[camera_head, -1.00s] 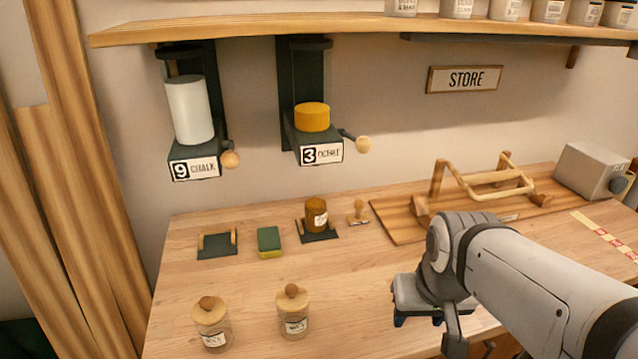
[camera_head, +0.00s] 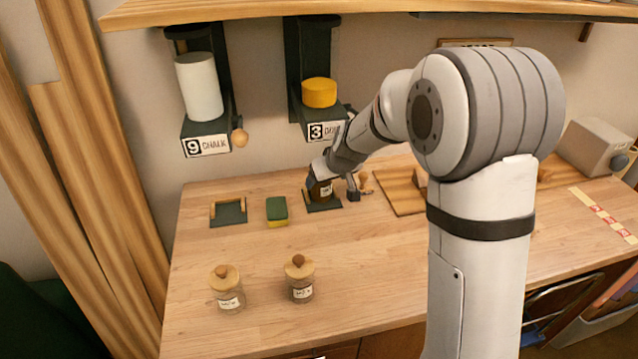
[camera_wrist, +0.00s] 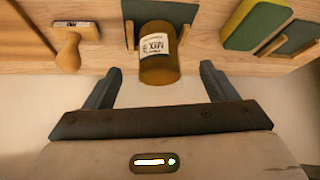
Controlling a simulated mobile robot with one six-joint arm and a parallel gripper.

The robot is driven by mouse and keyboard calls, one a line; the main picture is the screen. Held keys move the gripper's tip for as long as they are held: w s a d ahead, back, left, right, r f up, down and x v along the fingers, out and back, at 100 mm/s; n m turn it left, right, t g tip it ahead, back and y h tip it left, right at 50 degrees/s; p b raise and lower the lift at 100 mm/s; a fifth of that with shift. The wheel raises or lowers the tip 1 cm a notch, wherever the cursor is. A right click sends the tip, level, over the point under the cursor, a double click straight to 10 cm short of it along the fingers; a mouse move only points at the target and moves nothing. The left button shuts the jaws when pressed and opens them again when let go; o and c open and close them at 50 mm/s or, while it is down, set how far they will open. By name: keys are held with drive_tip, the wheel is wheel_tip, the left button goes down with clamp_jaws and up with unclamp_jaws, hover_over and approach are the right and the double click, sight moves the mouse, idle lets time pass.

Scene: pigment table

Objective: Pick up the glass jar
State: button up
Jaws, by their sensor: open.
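A brown glass jar (camera_head: 323,191) with a white label stands upright on a dark pad (camera_head: 326,207) under the ochre dispenser. In the wrist view the jar (camera_wrist: 158,66) shows ahead of the palm, its label reading MIX. My gripper (camera_wrist: 160,70) is open, with one finger on each side of the jar's near end and a visible gap on both sides. In the head view my gripper (camera_head: 316,180) is at the jar and hides part of it. Two clear jars with wooden lids, one at left (camera_head: 227,289) and one beside it (camera_head: 300,279), stand nearer the front.
A wooden stamp (camera_wrist: 68,48) stands close beside the jar. A green and yellow sponge (camera_head: 277,212) and a dark holder (camera_head: 228,211) are on the jar's other side. The ochre dispenser (camera_head: 318,131) hangs above. The table's middle is clear.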

sight(323, 185)
drive_tip(key=p+x, duration=0.1)
drive_tip(key=x, duration=0.5)
drive_tip(key=shift+w+f, duration=0.25)
drive_tip(key=shift+f, duration=0.05)
drive_tip(key=c, duration=1.2)
drive_tip(key=shift+c, duration=0.5)
drive_tip(key=shift+r, duration=0.15)
